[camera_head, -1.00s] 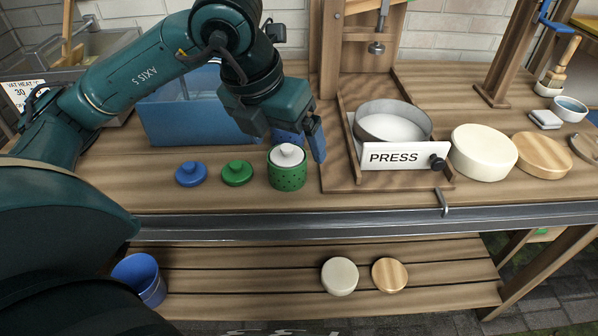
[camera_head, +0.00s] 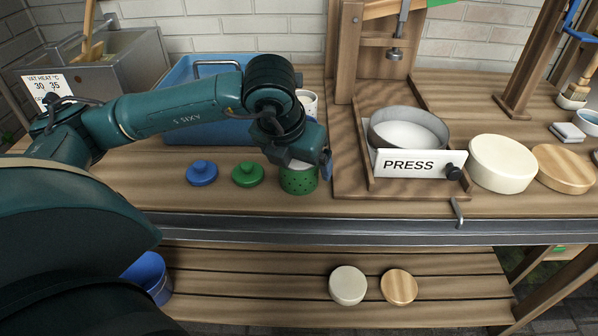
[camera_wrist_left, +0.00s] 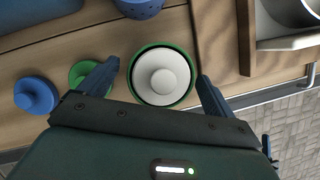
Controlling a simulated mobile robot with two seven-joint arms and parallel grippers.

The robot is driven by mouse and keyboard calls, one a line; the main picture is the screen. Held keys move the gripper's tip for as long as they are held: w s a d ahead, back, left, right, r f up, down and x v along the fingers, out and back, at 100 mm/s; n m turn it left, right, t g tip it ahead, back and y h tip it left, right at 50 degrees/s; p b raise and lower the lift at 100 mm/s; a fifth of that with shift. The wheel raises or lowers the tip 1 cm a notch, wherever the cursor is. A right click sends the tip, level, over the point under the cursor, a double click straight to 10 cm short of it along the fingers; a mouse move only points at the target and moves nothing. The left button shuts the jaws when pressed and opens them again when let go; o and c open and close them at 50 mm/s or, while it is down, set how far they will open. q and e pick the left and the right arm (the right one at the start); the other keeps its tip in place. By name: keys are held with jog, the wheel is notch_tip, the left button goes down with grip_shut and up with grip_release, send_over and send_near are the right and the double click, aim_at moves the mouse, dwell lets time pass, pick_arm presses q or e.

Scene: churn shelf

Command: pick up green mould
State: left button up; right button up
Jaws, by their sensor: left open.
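The green mould (camera_head: 298,181) is a perforated green cup standing on the bench, left of the press. In the left wrist view the green mould (camera_wrist_left: 136,90) shows as a green rim around a white knobbed piece (camera_wrist_left: 164,78). My left gripper (camera_head: 306,172) is over the mould in the head view and hides its top. In the left wrist view its two fingers (camera_wrist_left: 158,84) are spread, one on each side of the mould, with gaps to it. I cannot tell how far down the fingers reach. My right gripper is not in view.
A green lid (camera_head: 247,174) and a blue lid (camera_head: 202,172) lie left of the mould. A blue tub (camera_head: 180,125) stands behind. The press (camera_head: 350,182) is close on the right. A blue perforated mould (camera_wrist_left: 140,8) is behind the green one.

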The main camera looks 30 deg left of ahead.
pick_arm(q)
jog(key=shift+x, duration=0.85)
jog(key=shift+c, duration=0.2)
jog(key=c, duration=1)
notch_tip(320, 180, up, 10)
jog(key=shift+r+p, duration=0.1)
jog(key=shift+p, duration=0.3)
